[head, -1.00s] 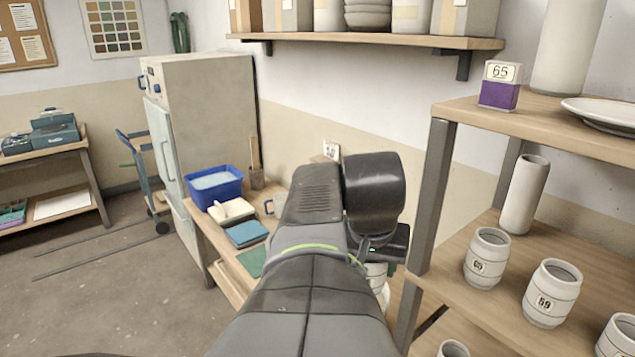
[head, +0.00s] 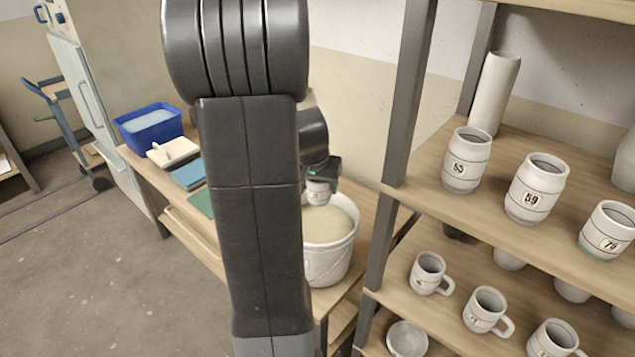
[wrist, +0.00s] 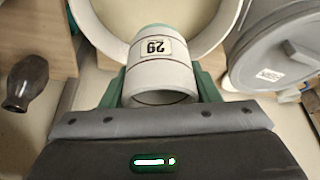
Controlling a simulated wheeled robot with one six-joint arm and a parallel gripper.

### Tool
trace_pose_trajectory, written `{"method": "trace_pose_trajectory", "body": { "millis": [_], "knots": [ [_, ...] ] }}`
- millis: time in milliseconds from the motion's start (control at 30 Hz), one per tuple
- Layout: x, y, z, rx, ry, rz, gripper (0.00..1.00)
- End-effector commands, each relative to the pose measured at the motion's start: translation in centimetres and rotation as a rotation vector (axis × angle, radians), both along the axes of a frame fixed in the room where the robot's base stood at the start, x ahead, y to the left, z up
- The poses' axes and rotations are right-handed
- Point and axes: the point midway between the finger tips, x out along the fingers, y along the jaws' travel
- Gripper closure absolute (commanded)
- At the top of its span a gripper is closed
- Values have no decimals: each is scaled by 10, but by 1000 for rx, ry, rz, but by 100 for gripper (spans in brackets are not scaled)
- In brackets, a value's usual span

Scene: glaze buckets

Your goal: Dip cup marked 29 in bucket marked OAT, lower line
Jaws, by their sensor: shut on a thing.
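The cup marked 29 (wrist: 160,72) is pale, with thin dark lines and a greenish band at its far end. My gripper (wrist: 158,88) is shut on it, with a green finger on either side. In the head view the cup (head: 317,192) hangs upright over a white bucket (head: 327,265) of cream glaze. I cannot tell whether its lower end touches the glaze. The bucket's rim (wrist: 225,35) surrounds the cup's far end in the wrist view. No mark on this bucket is readable. My arm hides the bucket's left side in the head view.
A grey lidded bucket (wrist: 285,45) stands close on the right in the wrist view, and a dark vase (wrist: 27,82) at left. A shelf rack (head: 400,130) with cups and mugs stands right of the bucket. A blue tub (head: 150,128) sits farther left on the bench.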

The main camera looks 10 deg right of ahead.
Motion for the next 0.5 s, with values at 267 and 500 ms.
{"method": "trace_pose_trajectory", "body": {
  "millis": [267,500],
  "knots": [
    [0,0,-21,0,0,0,72],
    [0,0,-39,-1,-1,1,72]
  ]
}}
